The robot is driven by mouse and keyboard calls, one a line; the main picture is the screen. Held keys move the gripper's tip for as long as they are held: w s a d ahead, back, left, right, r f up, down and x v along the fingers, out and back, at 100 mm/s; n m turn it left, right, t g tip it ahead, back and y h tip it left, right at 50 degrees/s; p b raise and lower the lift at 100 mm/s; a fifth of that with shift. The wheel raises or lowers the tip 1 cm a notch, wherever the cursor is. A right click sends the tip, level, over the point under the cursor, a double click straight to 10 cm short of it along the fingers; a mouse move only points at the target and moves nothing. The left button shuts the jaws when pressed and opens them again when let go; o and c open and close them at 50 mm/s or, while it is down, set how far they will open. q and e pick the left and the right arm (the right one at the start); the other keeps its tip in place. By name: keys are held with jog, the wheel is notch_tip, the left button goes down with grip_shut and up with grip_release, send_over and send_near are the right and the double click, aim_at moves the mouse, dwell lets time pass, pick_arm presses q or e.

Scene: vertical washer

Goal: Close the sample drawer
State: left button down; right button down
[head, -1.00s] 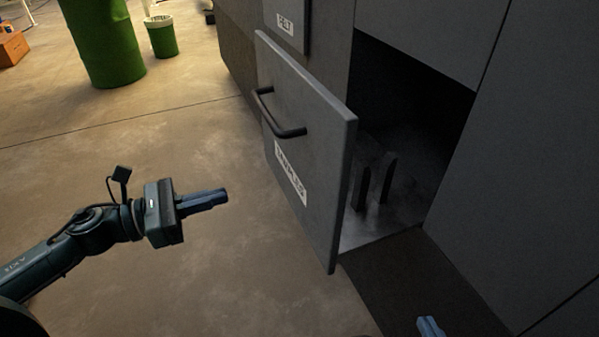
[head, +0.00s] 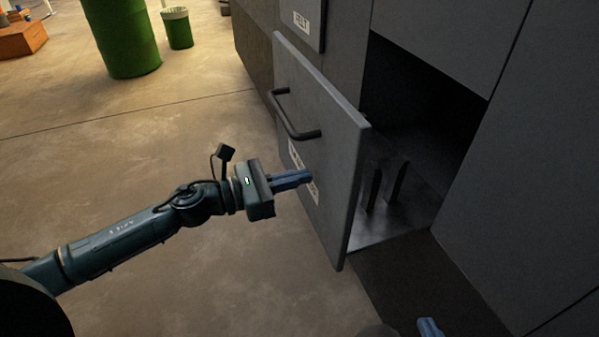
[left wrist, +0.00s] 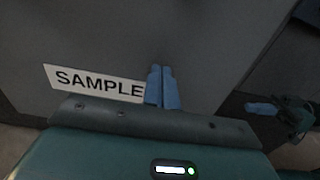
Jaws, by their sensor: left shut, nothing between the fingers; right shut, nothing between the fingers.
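The sample drawer (head: 335,150) stands pulled out of the grey cabinet, with a black bar handle (head: 293,118) on its front and its inside partly visible. Its SAMPLE label (left wrist: 98,84) fills the left of the left wrist view; in the head view my left gripper partly covers it. My left gripper (head: 308,177) is shut and empty, its blue fingertips at the drawer front below the handle. The fingers also show in the left wrist view (left wrist: 162,86), just right of the label. I cannot tell if they touch. My right gripper (head: 430,327) is shut at the bottom edge.
A drawer labelled FELT (head: 301,22) sits above, in the cabinet. Dark cabinet panels (head: 515,180) rise on the right. A green barrel (head: 122,38), a small green bin (head: 177,28) and an orange box (head: 22,39) stand far left. The floor at left is open.

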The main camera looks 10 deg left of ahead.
pick_arm(q)
jog(key=shift+w+d, duration=0.2)
jog(key=shift+d, duration=0.1)
pick_arm(e)
jog(key=shift+w, duration=0.25)
